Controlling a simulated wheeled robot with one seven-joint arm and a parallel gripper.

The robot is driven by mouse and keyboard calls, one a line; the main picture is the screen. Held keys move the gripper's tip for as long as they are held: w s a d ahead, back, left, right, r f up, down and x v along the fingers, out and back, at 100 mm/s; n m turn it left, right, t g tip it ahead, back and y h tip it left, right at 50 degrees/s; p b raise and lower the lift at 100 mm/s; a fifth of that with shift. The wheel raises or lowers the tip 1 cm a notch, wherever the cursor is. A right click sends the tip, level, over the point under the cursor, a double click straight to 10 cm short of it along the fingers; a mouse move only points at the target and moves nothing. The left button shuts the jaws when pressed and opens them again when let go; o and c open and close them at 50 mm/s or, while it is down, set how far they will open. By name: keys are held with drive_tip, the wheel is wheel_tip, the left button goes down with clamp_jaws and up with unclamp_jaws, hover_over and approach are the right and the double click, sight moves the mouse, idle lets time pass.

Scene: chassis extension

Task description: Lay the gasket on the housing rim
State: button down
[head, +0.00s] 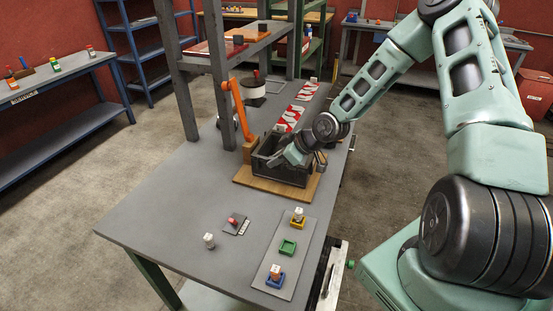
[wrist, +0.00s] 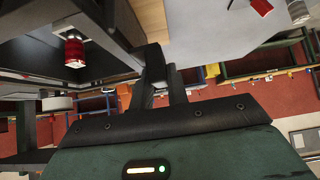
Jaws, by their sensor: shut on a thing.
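The housing (head: 272,170) is a dark, open-topped box on a wooden board (head: 243,181) on the grey table. My gripper (head: 293,154) is low at its right side, near the upper edge. In the wrist view my gripper's two dark fingers (wrist: 163,85) are close together on a dark, frame-like piece (wrist: 122,20), which appears to be the gasket. Its far side runs out of the picture. In the head view my gripper and the dark colours hide where gasket and rim meet, so I cannot tell whether they touch.
An orange upright arm (head: 236,105) stands behind the housing, near grey shelf posts (head: 181,75). Red-and-white striped sheets (head: 291,118) lie beyond. A grey plate (head: 265,262) with yellow, green and blue holders lies in front. The table's left front is mostly clear.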

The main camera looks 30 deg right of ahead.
drive_tip(key=shift+f+b, duration=0.3)
drive_tip(key=shift+f, duration=0.2)
drive_tip(key=c, duration=1.3)
unclamp_jaws()
drive_tip(key=shift+r, duration=0.1)
drive_tip(key=p+v, duration=0.1)
drive_tip(key=v, duration=1.6)
drive_tip(key=shift+s+p, duration=0.15)
drive_tip(key=shift+p, duration=0.2)
